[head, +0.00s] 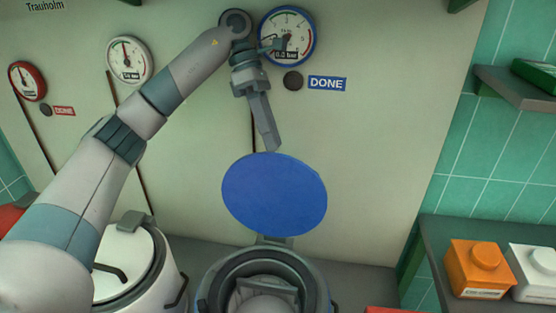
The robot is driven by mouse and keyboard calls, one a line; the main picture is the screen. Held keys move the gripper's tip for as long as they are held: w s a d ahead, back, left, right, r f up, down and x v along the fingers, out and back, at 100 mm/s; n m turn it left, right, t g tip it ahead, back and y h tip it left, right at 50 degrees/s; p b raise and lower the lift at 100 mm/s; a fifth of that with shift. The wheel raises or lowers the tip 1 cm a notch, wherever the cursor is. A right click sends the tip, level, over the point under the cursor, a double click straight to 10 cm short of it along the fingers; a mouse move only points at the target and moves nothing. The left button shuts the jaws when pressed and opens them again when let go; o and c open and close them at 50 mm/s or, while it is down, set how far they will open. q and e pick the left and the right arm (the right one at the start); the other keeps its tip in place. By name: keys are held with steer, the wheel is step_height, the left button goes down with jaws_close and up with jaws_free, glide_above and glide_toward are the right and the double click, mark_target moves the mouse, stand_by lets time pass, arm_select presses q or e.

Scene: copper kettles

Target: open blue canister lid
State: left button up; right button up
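The blue lid (275,194) stands raised, its round blue face towards me, above the open mouth of the canister (314,273) at the bottom centre. A grey hinge piece (275,241) shows between the lid's lower edge and the canister's rim. My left gripper (268,146) hangs down at the lid's upper edge. Its fingertips look close to or touching that edge; I cannot tell whether they grip it. The fingers are seen edge-on, so their opening is unclear. My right gripper is not in view.
A white canister (126,262) with a shut lid and dark handle stands left. A blue-rimmed gauge (287,36) is on the wall behind my wrist, beside a DONE label (327,83). An orange box (478,269) and a white box (533,270) sit on a shelf at right.

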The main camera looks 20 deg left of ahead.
arm_select(q)
steer(key=shift+v, duration=1.7)
